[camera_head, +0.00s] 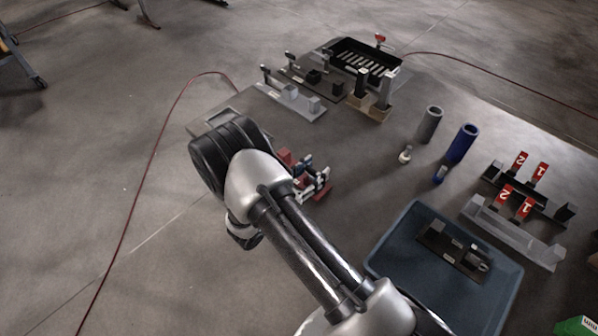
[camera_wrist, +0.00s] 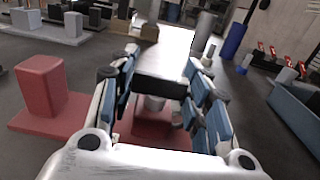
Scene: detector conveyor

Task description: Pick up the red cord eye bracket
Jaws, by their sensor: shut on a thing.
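The red cord eye bracket (camera_head: 285,157) is on the work surface beside my arm, partly hidden by it in the head view. In the wrist view, the bracket (camera_wrist: 45,88) shows a red block at the left on a flat red base, and more red base shows under my fingers. In the head view, my gripper (camera_head: 312,178) is at the bracket's right end. I cannot tell whether the base is lifted.
A blue tray (camera_head: 395,250) at the lower right holds a black bracket (camera_head: 450,246). Grey (camera_head: 432,122) and blue (camera_head: 463,142) cylinders stand to the right. Grey and black brackets and a black slotted bin (camera_head: 335,46) are farther back. Red-tagged parts (camera_head: 520,160) stand at the far right.

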